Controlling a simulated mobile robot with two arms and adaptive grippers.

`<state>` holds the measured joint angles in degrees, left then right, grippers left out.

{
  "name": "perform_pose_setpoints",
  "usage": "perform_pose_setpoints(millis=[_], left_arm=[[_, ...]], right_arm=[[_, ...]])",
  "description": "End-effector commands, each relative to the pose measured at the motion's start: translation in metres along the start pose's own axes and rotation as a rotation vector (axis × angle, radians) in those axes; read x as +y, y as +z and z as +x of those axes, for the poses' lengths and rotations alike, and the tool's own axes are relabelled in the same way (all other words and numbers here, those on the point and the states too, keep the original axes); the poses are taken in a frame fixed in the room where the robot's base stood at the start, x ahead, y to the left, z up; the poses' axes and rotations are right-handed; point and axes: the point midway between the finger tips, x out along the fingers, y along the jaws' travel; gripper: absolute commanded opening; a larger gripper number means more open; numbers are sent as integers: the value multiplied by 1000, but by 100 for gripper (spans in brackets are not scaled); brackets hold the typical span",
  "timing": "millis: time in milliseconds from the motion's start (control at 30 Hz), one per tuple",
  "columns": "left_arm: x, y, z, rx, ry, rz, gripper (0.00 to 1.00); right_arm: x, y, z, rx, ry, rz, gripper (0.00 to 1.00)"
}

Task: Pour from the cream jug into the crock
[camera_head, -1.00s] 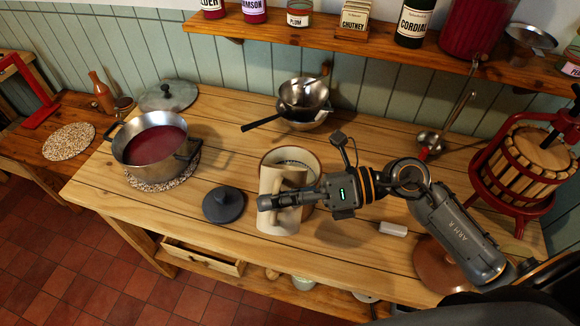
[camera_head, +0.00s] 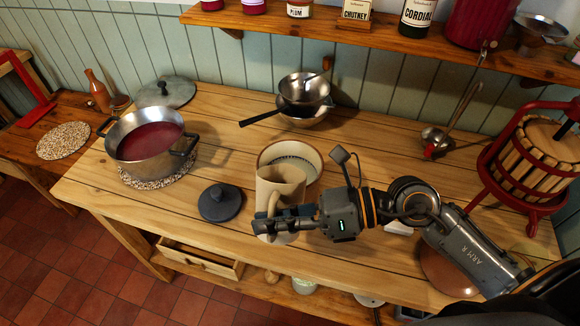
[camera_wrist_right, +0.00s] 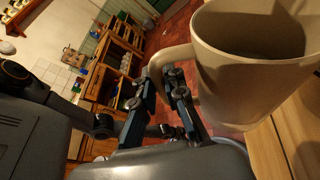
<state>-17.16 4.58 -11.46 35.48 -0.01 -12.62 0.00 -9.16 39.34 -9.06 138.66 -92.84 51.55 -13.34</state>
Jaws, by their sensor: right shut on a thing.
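The cream jug (camera_head: 284,186) is a tall beige vessel with a loop handle, in front of the crock in the head view. My right gripper (camera_head: 264,224) is shut on its handle. The jug looks close to upright, its mouth facing up. In the right wrist view the jug (camera_wrist_right: 255,90) fills the upper right, with my right gripper (camera_wrist_right: 160,80) at its handle; its contents cannot be made out. The crock (camera_head: 316,161) is a wide cream pot with a brown rim and a marked inner wall. The jug hides part of its front. My left gripper is out of view.
A dark lid (camera_head: 220,202) lies left of the jug. A steel pot of red liquid (camera_head: 150,142) stands further left. Steel bowls (camera_head: 305,92) with a black handle are behind the crock. A fruit press (camera_head: 535,160) stands at right. Bare wood lies between pot and bowls.

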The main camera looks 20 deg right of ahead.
Motion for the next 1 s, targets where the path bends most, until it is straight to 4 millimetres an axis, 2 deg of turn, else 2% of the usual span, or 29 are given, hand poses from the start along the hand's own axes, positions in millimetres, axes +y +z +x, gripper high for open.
perform_pose_setpoints(millis=[433,500,733,1000], left_arm=[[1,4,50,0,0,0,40],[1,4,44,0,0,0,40],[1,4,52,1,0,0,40],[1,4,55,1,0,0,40]], right_arm=[[-5,-53,16,3,-50,-176,0],[-4,-58,18,6,-62,-207,0],[-9,-88,26,10,-98,-328,0],[-11,-108,33,13,-143,-473,0]])
